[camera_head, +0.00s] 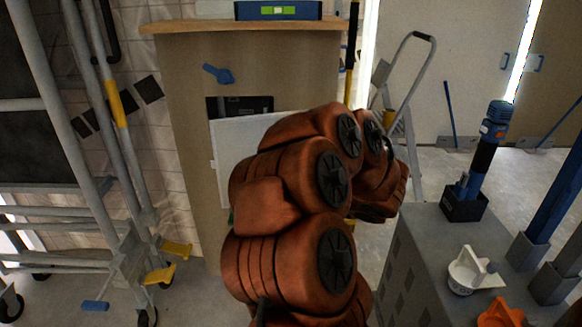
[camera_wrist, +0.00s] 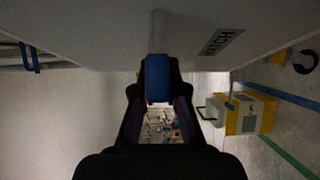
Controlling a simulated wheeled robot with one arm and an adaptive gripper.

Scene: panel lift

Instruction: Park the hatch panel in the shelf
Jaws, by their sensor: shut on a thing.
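The hatch panel is a flat white board (camera_head: 232,150), upright in front of a wooden cabinet (camera_head: 190,130). In the wrist view the panel (camera_wrist: 90,35) fills the top and bears a "HATCH" label (camera_wrist: 221,41). My gripper (camera_wrist: 158,104) is shut on a blue handle (camera_wrist: 158,91) at the panel's edge in that view. In the head view my orange arm hides the gripper and the panel's right part. A dark opening (camera_head: 240,103) in the cabinet shows above the panel; whether panel and cabinet touch I cannot tell. No shelf is clearly identifiable.
A blue lever (camera_head: 218,74) sits on the cabinet front, a level (camera_head: 278,10) on its top. Scaffolding (camera_head: 119,150) stands left, a stepladder (camera_head: 405,85) right. A grey bench (camera_head: 420,250) stands at front right. A yellow-and-white box (camera_wrist: 247,113) shows in the wrist view.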

